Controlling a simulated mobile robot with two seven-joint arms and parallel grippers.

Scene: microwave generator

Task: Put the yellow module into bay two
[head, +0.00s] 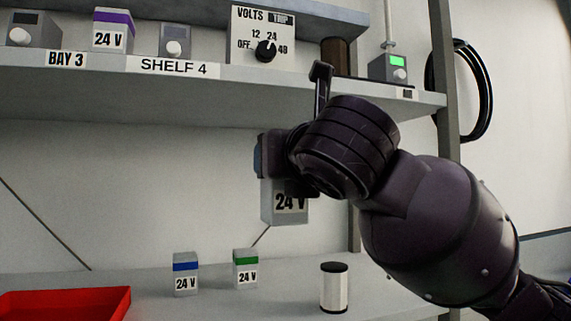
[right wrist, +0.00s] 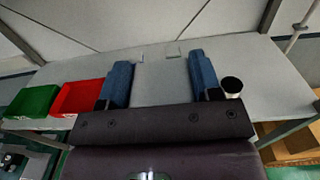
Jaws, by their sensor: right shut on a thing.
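My right gripper (head: 283,178) is shut on a grey 24 V module (head: 286,207), held in the air between the upper shelf and the lower surface. The module's top is hidden by the gripper, so its band colour does not show. No yellow band is visible anywhere. My left gripper is not in view.
The upper shelf (head: 120,93) carries a purple-banded module (head: 112,31), a dial box (head: 263,37) and small grey devices. Below stand a blue-banded module (head: 185,274), a green-banded module (head: 246,268), a black-capped cylinder (head: 334,288) and a red tray (head: 66,303). A green tray (right wrist: 32,101) is beside it.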

